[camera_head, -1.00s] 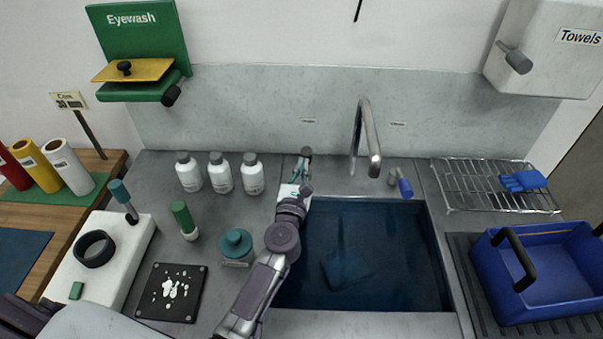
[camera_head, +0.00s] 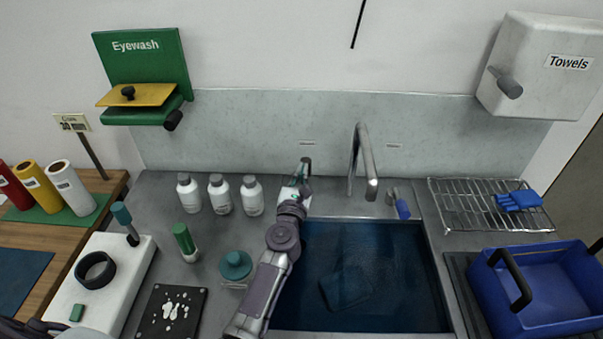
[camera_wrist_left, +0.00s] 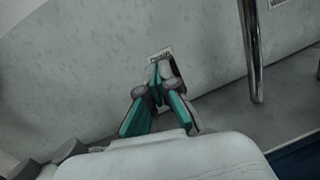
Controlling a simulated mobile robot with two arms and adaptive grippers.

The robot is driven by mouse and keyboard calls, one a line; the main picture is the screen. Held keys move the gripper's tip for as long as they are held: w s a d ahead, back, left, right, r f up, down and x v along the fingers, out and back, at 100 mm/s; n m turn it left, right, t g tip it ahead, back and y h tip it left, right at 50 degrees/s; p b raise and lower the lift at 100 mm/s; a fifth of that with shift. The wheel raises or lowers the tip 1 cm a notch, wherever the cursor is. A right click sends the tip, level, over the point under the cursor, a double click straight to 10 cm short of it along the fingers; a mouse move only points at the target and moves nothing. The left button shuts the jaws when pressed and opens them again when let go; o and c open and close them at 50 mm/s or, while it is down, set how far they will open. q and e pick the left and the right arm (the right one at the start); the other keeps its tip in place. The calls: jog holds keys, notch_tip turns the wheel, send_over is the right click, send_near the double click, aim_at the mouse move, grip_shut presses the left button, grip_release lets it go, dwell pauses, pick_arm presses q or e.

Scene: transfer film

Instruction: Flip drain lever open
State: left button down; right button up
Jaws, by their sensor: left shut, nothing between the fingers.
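My left gripper (camera_head: 302,169) is at the back left corner of the sink, just below a small label on the backsplash. In the left wrist view its teal fingers (camera_wrist_left: 157,76) are together and empty. A dark upright piece (camera_wrist_left: 177,68) stands right beside the fingertips, below the label (camera_wrist_left: 160,53); it may be the drain lever, mostly hidden by the gripper. I cannot tell whether they touch. The sink (camera_head: 420,285) holds dark blue water, with a blurred block shape under it. My right gripper is out of view.
The faucet (camera_head: 368,165) rises right of the gripper, with a blue-handled lever (camera_head: 402,208) beside it. Several white bottles, including one (camera_head: 252,196), stand to the left. A wire rack (camera_head: 455,190) and blue bin (camera_head: 550,300) are at right. A teal-lidded jar (camera_head: 235,266) is near my arm.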

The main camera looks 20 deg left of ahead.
pick_arm(q)
jog(key=shift+a+r, duration=0.1)
jog(key=shift+r, duration=0.25)
jog(key=s+d+f, duration=0.1)
jog(key=s, duration=1.1)
jog(key=shift+d+f, duration=0.25)
jog(key=shift+d, duration=0.15)
